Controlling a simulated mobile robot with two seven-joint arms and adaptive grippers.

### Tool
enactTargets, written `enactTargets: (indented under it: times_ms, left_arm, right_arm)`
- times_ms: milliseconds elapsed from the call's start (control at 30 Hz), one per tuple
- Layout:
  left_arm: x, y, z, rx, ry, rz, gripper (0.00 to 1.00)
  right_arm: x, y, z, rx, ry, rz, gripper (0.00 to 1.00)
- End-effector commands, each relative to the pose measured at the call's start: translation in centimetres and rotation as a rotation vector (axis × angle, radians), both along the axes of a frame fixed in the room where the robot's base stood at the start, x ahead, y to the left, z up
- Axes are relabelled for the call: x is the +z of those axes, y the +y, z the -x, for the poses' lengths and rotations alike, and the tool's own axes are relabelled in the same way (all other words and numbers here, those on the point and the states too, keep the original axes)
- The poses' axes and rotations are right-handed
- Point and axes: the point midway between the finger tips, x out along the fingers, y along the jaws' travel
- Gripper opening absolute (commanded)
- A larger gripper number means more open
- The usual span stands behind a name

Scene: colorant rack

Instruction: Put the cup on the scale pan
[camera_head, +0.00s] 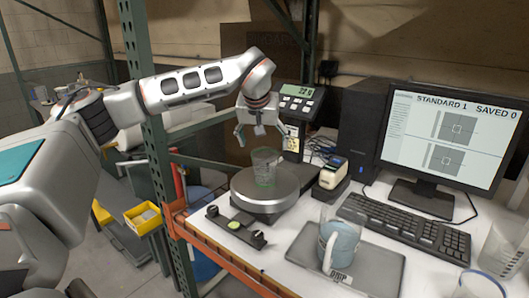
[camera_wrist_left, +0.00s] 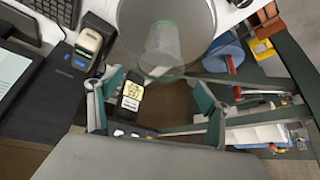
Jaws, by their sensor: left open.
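A clear, greenish-rimmed cup (camera_head: 265,167) stands on the round metal scale pan (camera_head: 283,190) in the head view. In the left wrist view the cup (camera_wrist_left: 162,45) shows inside the outline of the pan (camera_wrist_left: 128,22). My left gripper (camera_head: 263,141) is open, just above and behind the cup, with its fingers apart and nothing between them. In the left wrist view my gripper's fingers (camera_wrist_left: 155,93) are spread, and the cup is beyond them. Whether a finger touches the rim is hard to tell. My right gripper is in neither view.
A jug with blue-grey contents (camera_head: 341,243) stands on a grey tray (camera_head: 372,271) in front. The scale's display (camera_head: 297,91) stands behind the pan. A green rack post (camera_head: 160,160) is at left.

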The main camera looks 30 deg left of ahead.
Motion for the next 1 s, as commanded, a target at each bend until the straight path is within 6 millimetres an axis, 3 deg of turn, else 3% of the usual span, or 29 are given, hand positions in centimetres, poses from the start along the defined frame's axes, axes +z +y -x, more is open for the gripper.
enactTargets:
  times_ms: [100,333,1000]
  left_arm:
    - [2.2,-0.5,1.1,0.000,-0.004,-0.001,0.78]
    - [4.6,-1.1,2.4,-0.002,-0.002,-0.001,0.78]
    - [5.1,-1.2,2.7,-0.001,0.001,0.000,0.78]
  right_arm:
    - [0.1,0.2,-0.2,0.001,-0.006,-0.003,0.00]
    - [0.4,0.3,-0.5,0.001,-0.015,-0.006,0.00]
    - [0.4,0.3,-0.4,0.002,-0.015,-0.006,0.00]
